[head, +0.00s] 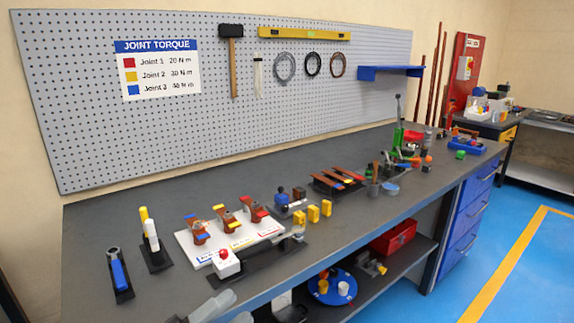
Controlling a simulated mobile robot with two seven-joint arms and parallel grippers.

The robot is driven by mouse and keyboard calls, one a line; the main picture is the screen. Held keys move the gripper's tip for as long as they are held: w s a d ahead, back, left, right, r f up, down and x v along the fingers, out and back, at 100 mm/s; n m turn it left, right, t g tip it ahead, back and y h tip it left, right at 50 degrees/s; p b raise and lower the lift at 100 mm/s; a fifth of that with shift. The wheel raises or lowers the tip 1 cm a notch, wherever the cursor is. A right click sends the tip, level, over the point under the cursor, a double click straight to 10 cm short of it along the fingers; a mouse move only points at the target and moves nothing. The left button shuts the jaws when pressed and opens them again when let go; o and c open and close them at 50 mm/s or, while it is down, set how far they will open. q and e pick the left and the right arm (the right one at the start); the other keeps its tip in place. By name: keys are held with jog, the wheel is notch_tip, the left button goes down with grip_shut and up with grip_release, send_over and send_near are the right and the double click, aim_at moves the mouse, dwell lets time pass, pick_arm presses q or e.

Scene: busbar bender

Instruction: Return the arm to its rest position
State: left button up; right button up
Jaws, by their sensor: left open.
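My left gripper (226,306) shows only in part, as pale grey pieces at the bottom edge, in front of the bench's front edge. It is open, and I see nothing held in it. The rest of that arm is out of the picture. My right gripper is not in view. The workbench (120,210) has a dark top. On it, above and beyond my left gripper, lies a white board (188,247) with three brown copper-coloured joints with blue, yellow and red parts. A white box with a red button (226,264) stands at the board's front.
A blue-handled tool (119,273) and a stand with yellow and white sticks (151,238) are at left. Yellow blocks (313,214) and copper bars (338,180) lie right of the board. A lower shelf holds a blue disc (322,291) and red box (395,237). Floor at right is clear.

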pick_arm(q)
jog(key=s+a+f+n+t+y, duration=0.1)
jog(key=s+a+f+n+y, duration=0.1)
jog(key=a+f+n+y, duration=0.35)
jog(key=s+a+f+n+t+y, duration=0.2)
jog(key=f+n+y, duration=0.5)
jog(key=f+n, duration=0.3)
jog(key=s+a+f+n+g+y, duration=0.3)
jog(key=s+f+n+g, duration=0.2)
jog(key=s+f, duration=0.5)
jog(key=n, duration=0.2)
jog(key=shift+s+a+f+n+p, duration=0.2)
jog(key=shift+a+f+n+p, duration=0.05)
jog(key=shift+a+n+p, duration=0.15)
